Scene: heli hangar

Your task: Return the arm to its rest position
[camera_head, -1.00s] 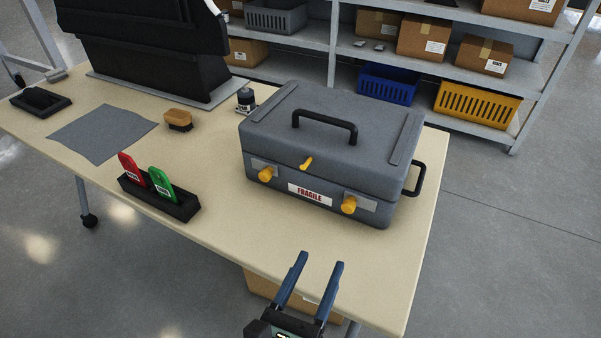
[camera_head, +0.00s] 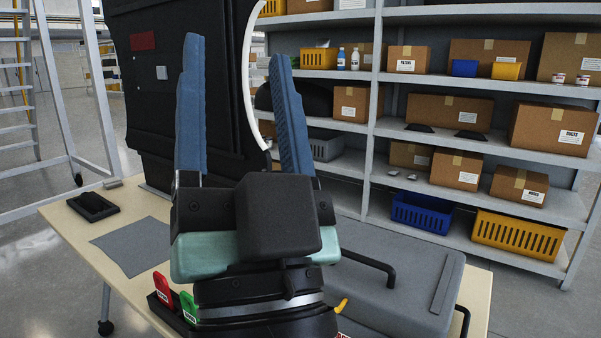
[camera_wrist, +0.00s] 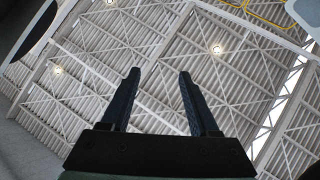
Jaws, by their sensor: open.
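My gripper (camera_head: 238,110) stands upright, large in the head view, with its two blue fingers pointing up. The fingers are spread apart with nothing between them. In the wrist view my gripper (camera_wrist: 157,90) also shows two separate dark fingers against the ceiling. The gripper and wrist hide part of the table (camera_head: 72,228) and much of the grey case (camera_head: 400,275) behind them.
A red tag (camera_head: 163,289) and a green tag (camera_head: 188,306) stand in a black holder at the table's front. A grey cloth (camera_head: 130,245) and a black tray (camera_head: 93,206) lie to the left. Shelves (camera_head: 375,150) with boxes and bins stand behind.

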